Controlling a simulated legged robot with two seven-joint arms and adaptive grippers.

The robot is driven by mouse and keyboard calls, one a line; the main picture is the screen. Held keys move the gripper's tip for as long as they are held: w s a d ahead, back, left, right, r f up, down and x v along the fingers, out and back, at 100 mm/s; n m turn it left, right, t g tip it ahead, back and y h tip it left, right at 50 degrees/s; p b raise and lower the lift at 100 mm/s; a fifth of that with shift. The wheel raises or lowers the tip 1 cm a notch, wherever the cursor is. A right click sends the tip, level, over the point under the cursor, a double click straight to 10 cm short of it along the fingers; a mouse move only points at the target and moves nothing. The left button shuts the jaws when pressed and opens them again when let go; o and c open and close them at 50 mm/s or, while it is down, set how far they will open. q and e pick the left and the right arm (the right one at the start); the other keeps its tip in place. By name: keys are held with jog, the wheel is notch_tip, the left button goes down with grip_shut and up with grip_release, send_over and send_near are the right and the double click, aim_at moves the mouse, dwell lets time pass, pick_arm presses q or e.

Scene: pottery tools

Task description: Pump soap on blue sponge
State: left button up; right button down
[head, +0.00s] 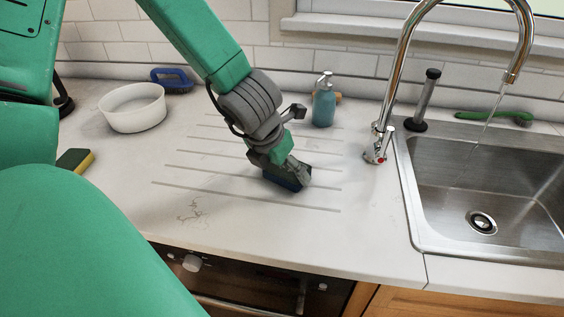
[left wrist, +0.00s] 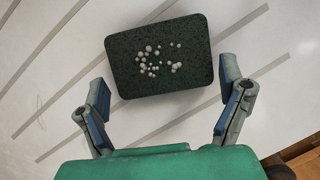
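The blue sponge (head: 284,183) lies on the white counter's grooved drainer, partly hidden by my gripper in the head view. In the left wrist view the sponge (left wrist: 125,75) shows a dark green top face with a cluster of small white soap beads (left wrist: 158,60) on it. My left gripper (head: 292,176) is low over the sponge, pointing down. In the left wrist view its fingers (left wrist: 164,80) are spread wide, one towards each side of the sponge, with nothing gripped. A teal soap bottle (head: 324,107) with a pump top stands upright behind the gripper. My right gripper is not in view.
A white bowl (head: 132,108), a blue brush (head: 171,79) and a yellow-green sponge (head: 76,160) are at left. The tap (head: 391,95) runs into the steel sink (head: 443,217) at right. A dark upright tool (head: 424,100) and a green brush (head: 494,116) are behind the sink.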

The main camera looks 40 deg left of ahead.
aim_at(281, 171)
pick_arm(q)
jog(key=shift+c, duration=1.4)
notch_tip(281, 171, up, 7)
jog(key=p, duration=0.7)
jog(key=shift+r, duration=0.1)
